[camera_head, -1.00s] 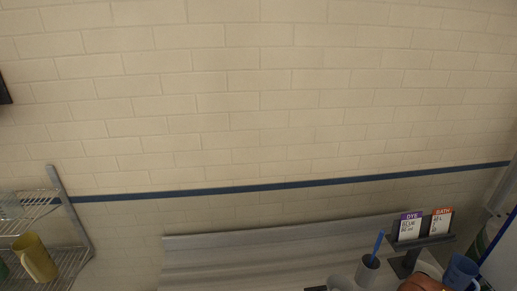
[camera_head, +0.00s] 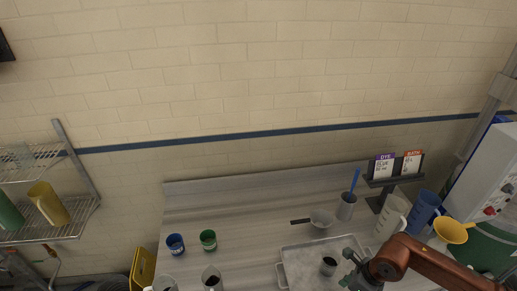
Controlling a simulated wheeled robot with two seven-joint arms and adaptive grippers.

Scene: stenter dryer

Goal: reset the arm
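My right arm (camera_head: 425,262), reddish-brown, comes in from the lower right. Its dark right gripper (camera_head: 350,270) is at the bottom edge, over the right part of a grey metal tray (camera_head: 287,253). A small cup with dark contents (camera_head: 328,265) stands on the tray just left of the gripper. The fingers are small and partly cut off, so I cannot tell whether they are open or shut. My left gripper is not in view.
A wire shelf (camera_head: 80,215) stands left. A control box (camera_head: 485,185) is right.

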